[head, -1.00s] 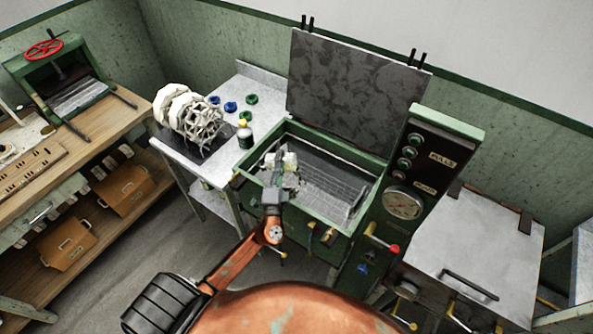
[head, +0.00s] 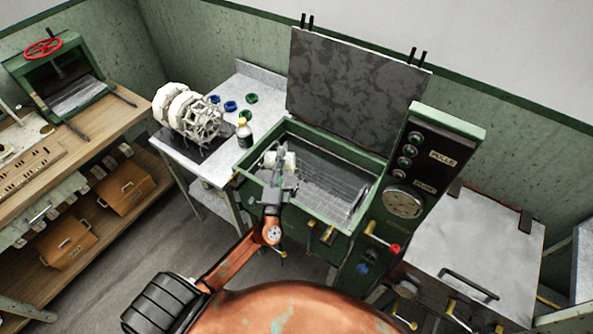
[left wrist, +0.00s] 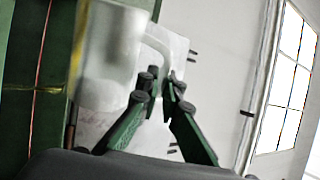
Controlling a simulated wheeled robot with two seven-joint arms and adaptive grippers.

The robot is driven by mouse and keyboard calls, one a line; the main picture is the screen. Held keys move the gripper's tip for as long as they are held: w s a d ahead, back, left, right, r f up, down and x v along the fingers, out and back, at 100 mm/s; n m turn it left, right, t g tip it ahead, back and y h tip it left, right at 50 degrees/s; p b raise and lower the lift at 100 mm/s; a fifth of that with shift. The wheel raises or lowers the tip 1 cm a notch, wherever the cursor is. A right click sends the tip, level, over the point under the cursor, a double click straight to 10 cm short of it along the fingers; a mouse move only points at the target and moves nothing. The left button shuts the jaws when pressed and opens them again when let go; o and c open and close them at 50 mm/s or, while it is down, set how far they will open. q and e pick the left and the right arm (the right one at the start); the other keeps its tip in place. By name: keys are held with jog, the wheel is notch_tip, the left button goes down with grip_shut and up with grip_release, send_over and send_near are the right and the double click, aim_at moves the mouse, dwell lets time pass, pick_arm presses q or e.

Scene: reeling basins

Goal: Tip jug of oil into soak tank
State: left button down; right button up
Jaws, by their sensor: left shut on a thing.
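The soak tank is the green-rimmed basin (head: 338,224), with its grey lid (head: 355,85) standing open behind it. My left gripper (head: 275,165) is over the tank's left part. It is shut on a white jug (head: 290,161), which is partly hidden by the gripper in the head view. In the left wrist view the pale jug (left wrist: 108,60) is large and blurred, and the green fingers (left wrist: 162,82) close at its handle. The jug looks tilted; I cannot make out any oil stream. My right gripper is not in view.
A control panel (head: 440,155) with a gauge stands right of the tank. On the left, a side table (head: 208,165) holds a wire-and-white reel (head: 190,115), a yellow-capped bottle (head: 244,133) and several small coloured pieces. A closed lidded unit (head: 475,240) is at the right.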

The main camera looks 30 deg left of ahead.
pick_arm(q)
jog(key=shift+w+d+r+m+h, duration=0.15)
jog(key=shift+d+m+h, duration=0.2)
jog(key=shift+m, duration=0.25)
jog(key=shift+w+d+r+m+h, duration=0.15)
jog(key=shift+d+m+h, duration=0.15)
jog(key=shift+m, duration=0.3)
jog(key=shift+w+d+r+m+t+h, duration=0.15)
jog(key=shift+d+m+t+h, duration=0.35)
jog(key=shift+m, duration=0.4)
jog(key=w+d+f+m+g+h+p, duration=0.1)
jog(key=d+m+h, duration=0.3)
jog(key=m, duration=0.6)
jog(key=w+d+p, duration=0.1)
jog(key=d, duration=0.1)
jog(key=shift+w+d+f+m, duration=0.2)
jog(key=shift+w+d+m, duration=0.05)
jog(key=shift+d+m, duration=0.15)
jog(key=a+n, duration=0.1)
jog(key=a+r+n+y+b, duration=0.1)
jog(key=n, duration=0.1)
jog(key=s+a+n, duration=0.1)
jog(key=n, duration=0.1)
jog(key=shift+s+r+t+y, duration=0.1)
jog(key=shift+r+t+y, duration=0.15)
jog(key=shift+t+y, duration=0.1)
